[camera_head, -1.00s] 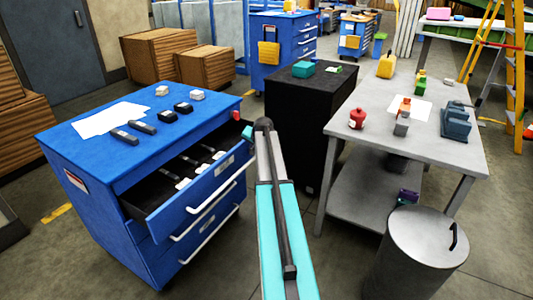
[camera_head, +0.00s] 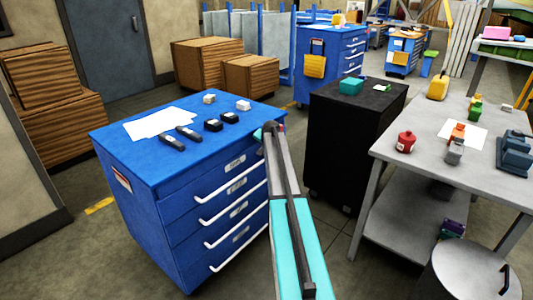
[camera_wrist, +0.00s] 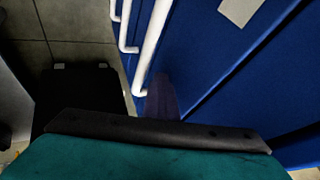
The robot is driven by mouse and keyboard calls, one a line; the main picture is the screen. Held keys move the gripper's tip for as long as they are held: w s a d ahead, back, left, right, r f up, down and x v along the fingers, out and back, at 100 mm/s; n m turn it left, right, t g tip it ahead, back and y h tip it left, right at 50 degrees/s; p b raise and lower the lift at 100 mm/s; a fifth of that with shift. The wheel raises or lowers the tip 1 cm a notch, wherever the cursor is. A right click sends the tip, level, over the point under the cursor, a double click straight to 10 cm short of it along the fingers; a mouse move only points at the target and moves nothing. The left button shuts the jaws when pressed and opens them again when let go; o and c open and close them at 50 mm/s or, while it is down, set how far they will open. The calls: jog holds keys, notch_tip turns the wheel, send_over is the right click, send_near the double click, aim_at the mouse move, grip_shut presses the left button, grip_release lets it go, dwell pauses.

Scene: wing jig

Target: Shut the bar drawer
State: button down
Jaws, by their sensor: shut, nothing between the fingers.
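The blue drawer cabinet (camera_head: 140,215) stands at the left centre of the head view. Its top drawer (camera_head: 208,178), with a white bar handle and a small label, sits flush with the drawer fronts below it. The label is too small to read. In the wrist view the blue front fills the right side, with white handles (camera_wrist: 152,50) at upper centre. My gripper (camera_wrist: 162,98) shows as a dark shut finger shape close to the blue front, near a handle's end. Whether it touches is unclear. In the head view my arm hides the fingertips.
Papers (camera_head: 160,122) and several small dark and white blocks lie on the cabinet top. A black cabinet (camera_head: 350,140) stands just right of my arm. A grey table (camera_head: 440,155) and a metal bin (camera_head: 470,270) are farther right. Floor is open at front left.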

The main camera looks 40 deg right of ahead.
jog(key=shift+w+a+r, duration=0.2)
jog(key=shift+w, duration=0.2)
jog(key=p+v, duration=0.4)
jog(key=v, duration=0.6)
jog(key=shift+s+d, duration=0.25)
jog(key=shift+s, duration=0.15)
